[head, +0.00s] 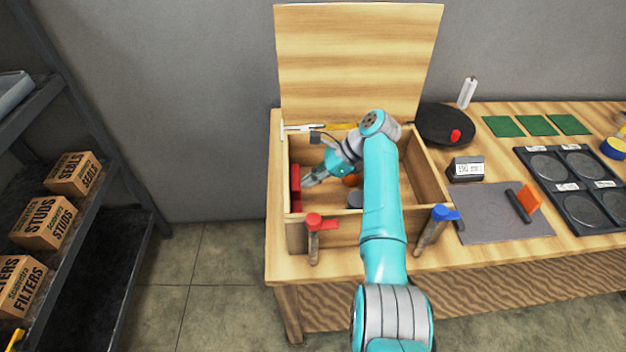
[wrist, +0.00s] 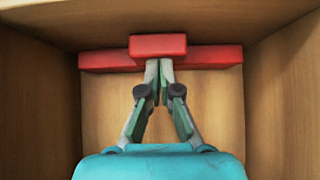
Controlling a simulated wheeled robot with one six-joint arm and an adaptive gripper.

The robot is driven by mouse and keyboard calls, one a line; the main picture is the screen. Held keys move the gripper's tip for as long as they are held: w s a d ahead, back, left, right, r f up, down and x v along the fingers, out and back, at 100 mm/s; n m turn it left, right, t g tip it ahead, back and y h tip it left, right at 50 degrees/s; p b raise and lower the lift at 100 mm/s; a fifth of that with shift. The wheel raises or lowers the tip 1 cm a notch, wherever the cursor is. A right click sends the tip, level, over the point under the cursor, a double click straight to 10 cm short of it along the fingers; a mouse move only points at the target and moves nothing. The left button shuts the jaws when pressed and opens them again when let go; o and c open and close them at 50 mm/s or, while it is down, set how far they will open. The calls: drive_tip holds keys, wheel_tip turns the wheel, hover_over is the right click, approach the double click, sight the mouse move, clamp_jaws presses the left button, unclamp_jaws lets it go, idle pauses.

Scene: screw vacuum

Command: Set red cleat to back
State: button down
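The red cleat, a red bar with a raised block at its middle, lies inside the wooden box along its left wall in the head view (head: 295,188). In the wrist view the red cleat (wrist: 158,47) spans the far end, between the side walls. My gripper (head: 307,181) is inside the box, just right of the cleat. In the wrist view my gripper (wrist: 159,64) has its fingertips together at the near face of the raised block, with nothing seen between them. I cannot tell whether they touch the block.
The box (head: 433,186) has its lid (head: 360,60) standing open behind. Red-topped (head: 314,222) and blue-topped (head: 441,213) handles stand at its front. A dark cylinder (head: 355,198) and an orange item lie inside, right of my gripper. A grey mat (head: 490,222) lies to the right.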

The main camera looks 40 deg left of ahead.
drive_tip(key=shift+s+a, duration=0.15)
drive_tip(key=shift+s, duration=0.1)
drive_tip(key=shift+w, duration=0.2)
drive_tip(key=w+d, duration=0.3)
drive_tip(key=shift+w+r, duration=0.3)
drive_tip(key=v, duration=0.9)
drive_tip(key=shift+w+d+r, duration=0.1)
drive_tip(key=shift+w+d, duration=0.05)
